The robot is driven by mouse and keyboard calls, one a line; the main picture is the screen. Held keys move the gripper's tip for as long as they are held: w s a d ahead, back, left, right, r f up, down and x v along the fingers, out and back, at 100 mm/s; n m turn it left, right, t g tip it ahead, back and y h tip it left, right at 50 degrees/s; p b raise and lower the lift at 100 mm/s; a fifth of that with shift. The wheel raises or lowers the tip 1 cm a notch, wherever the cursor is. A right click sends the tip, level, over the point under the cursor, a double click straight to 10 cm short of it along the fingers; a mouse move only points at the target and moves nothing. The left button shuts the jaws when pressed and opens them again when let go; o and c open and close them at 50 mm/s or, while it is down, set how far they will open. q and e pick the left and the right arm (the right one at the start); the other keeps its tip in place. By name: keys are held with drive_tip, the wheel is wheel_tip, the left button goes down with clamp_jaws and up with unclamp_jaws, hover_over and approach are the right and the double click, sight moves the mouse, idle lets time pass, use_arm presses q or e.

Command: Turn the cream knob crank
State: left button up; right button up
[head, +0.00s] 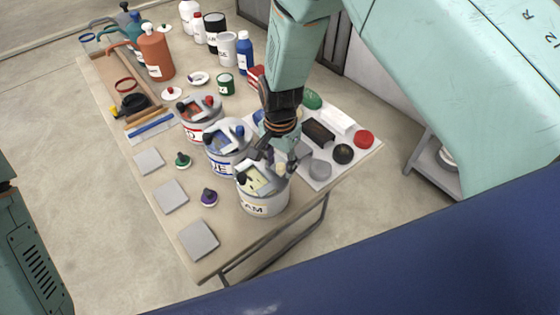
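A white can (263,205) with a label ending in "AM" stands near the front of the table, with cream contents and dark crank parts at its top. A small cream knob (281,169) shows at the can's right rim. My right gripper (281,163) reaches down from above, with its dark fingers right at the knob, one to either side. I cannot tell whether they touch or grip it. The gripper and its wrist hide part of the crank. My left gripper is not in view.
Similar cans with blue (228,160) and red (199,130) contents stand behind it in a row. Grey square tiles (198,239) lie along the left front. Bottles (156,55) stand at the back.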

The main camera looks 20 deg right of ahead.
sight(280, 165)
wheel_tip(280, 165, up, 12)
idle(0.7)
